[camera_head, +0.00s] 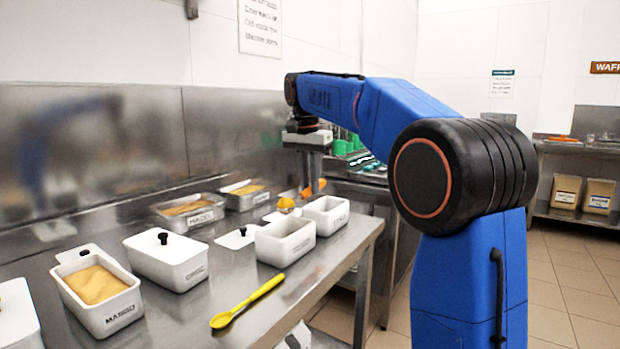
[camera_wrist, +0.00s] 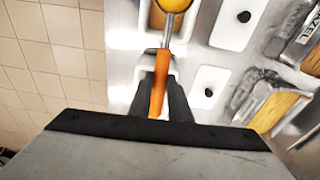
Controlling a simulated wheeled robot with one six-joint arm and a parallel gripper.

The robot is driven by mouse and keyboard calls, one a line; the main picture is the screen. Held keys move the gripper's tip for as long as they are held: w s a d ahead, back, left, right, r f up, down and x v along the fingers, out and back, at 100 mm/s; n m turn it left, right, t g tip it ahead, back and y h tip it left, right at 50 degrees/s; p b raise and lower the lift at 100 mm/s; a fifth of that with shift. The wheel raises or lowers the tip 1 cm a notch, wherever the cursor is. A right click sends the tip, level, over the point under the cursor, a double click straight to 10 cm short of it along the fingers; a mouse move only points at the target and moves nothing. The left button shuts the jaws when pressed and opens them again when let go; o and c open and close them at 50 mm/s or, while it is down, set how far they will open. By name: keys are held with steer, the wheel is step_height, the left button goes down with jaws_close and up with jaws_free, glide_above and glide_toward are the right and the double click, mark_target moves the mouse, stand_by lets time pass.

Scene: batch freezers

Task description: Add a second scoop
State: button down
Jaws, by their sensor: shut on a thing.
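My gripper (camera_head: 310,190) is shut on the orange handle of a scoop (camera_wrist: 158,84). The scoop's bowl (camera_head: 286,203) holds a rounded orange-yellow ball, which also shows at the top edge of the wrist view (camera_wrist: 174,4). The scoop is above the counter, close over the small white tubs. One white tub (camera_head: 285,241) is in front of it and another white tub (camera_head: 326,214) is to its right; their insides are mostly hidden. A white tub marked MANGO (camera_head: 115,313) at the front left holds orange-yellow ice cream.
A lidded white tub (camera_head: 167,270) stands beside the mango tub. Metal pans (camera_head: 188,222) (camera_head: 246,201) of yellowish ice cream are at the back. A loose white lid (camera_head: 236,239) and a yellow spoon (camera_head: 247,302) lie on the steel counter (camera_head: 190,325). The wall is close behind.

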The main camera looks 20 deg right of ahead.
steer(key=shift+s+a, duration=0.1)
steer(key=shift+a, duration=0.05)
steer(key=shift+s+a+r+t+h, duration=0.15)
steer(key=shift+a+r+t+h, duration=0.15)
steer(key=shift+t+h, duration=0.1)
steer(key=r+t+h, duration=0.1)
steer(key=s+a+r+t+h, duration=0.1)
steer(key=shift+a+r+h, duration=0.1)
steer(key=shift+r+h, duration=0.2)
steer(key=shift+r, duration=0.1)
steer(key=s+a+r+t+h, duration=0.2)
steer(key=h, duration=0.1)
steer(key=shift+a+r, duration=0.2)
steer(key=shift+a, duration=0.05)
steer(key=shift+s+a+r+t+h, duration=0.3)
steer(key=shift+s+a+t+h, duration=0.2)
steer(key=shift+a+t+h, duration=0.15)
steer(key=shift+s+a+r+t+h, duration=0.25)
steer(key=shift+s+a+t+h, duration=0.3)
steer(key=shift+h, duration=0.2)
steer(key=shift+s+a+r+t+h, duration=0.3)
steer(key=shift+s+a+t+h, duration=0.15)
steer(key=shift+a+t+h, duration=0.2)
